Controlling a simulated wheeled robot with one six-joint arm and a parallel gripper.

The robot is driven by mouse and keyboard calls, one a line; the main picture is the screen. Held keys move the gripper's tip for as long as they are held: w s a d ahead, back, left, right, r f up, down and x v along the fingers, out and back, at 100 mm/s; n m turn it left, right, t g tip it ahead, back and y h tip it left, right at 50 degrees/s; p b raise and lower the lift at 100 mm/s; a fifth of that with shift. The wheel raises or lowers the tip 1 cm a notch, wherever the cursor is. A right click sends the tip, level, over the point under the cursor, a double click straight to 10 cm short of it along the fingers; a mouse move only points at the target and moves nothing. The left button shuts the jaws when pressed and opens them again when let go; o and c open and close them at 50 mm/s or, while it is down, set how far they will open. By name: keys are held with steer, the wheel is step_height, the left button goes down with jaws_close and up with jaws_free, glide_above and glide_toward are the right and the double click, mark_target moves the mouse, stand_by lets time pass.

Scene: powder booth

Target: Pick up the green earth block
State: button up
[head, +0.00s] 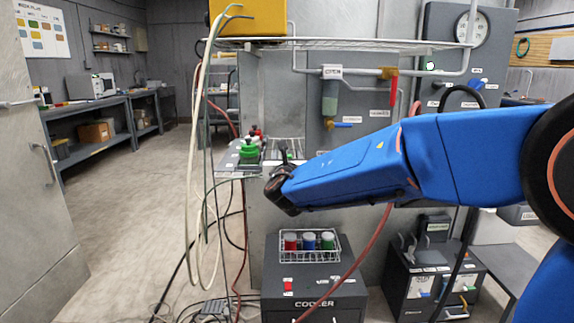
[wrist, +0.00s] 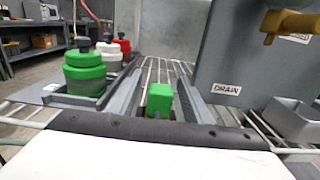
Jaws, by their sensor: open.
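The green earth block (wrist: 159,98) is a small bright green block on the wire rack in the wrist view. My gripper (wrist: 160,78) is open, with one grey finger on each side of the block. The block appears between the fingers, with a gap showing on each side. I cannot tell how deep it sits between them. In the head view my gripper (head: 285,156) is over the shelf at the end of the blue arm, and I cannot make out the block there.
A green jar (wrist: 85,74) stands close left of my gripper, with white and red jars behind it. A grey panel labelled DRAIN (wrist: 245,60) rises on the right, beside a grey tray (wrist: 293,118). Hanging hoses (head: 200,140) are left of the shelf. A cooler (head: 313,290) stands below.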

steer(key=shift+w, duration=0.45)
steer(key=c, duration=1)
steer(key=shift+c, duration=0.2)
